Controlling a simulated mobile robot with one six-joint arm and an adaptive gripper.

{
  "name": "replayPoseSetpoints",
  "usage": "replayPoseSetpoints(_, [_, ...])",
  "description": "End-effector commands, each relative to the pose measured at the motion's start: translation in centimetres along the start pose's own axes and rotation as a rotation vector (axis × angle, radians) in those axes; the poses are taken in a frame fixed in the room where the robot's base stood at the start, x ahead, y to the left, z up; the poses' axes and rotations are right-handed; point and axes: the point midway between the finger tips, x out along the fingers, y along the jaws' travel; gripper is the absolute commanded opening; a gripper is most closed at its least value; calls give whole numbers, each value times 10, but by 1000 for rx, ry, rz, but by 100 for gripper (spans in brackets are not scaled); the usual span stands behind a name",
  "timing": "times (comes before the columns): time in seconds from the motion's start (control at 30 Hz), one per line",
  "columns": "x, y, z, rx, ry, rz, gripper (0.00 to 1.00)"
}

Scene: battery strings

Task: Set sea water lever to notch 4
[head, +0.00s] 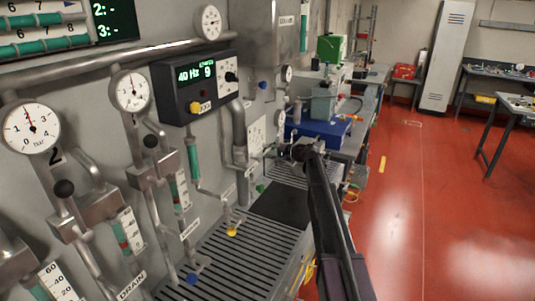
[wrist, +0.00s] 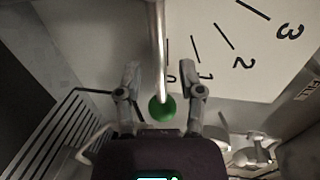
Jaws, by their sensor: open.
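The lever shows in the wrist view as a pale rod (wrist: 158,45) ending in a green ball knob (wrist: 162,109). Behind it is a white scale plate (wrist: 225,75) with marks numbered 0 to 3 in sight; no mark 4 shows. The rod lies close to the 0 mark, partly beside it. My gripper (wrist: 163,98) is open, with one finger on each side of the knob. Gaps show between fingers and knob. In the head view my gripper (head: 277,152) is by the wall near a white plate (head: 256,136); the arm hides part of that area.
A blue box (head: 318,130) stands on a bench beyond my arm. Gauges (head: 131,90) and black-knobbed levers (head: 63,189) fill the wall at left. The red floor (head: 430,210) at right is mostly clear.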

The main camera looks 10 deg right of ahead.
Motion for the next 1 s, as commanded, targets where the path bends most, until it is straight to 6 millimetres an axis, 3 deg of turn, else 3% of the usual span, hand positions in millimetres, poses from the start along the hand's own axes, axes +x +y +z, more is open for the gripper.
replayPoseSetpoints(0.37, [4, 0, 0, 0, 1, 0, 50])
replayPoseSetpoints(0.53, [3, 0, 0, 0, 1, 0, 5])
replayPoseSetpoints(0.57, [3, 0, 0, 0, 0, 0, 0])
replayPoseSetpoints(1.0, [7, -2, 0, -9, -1, 0, 0])
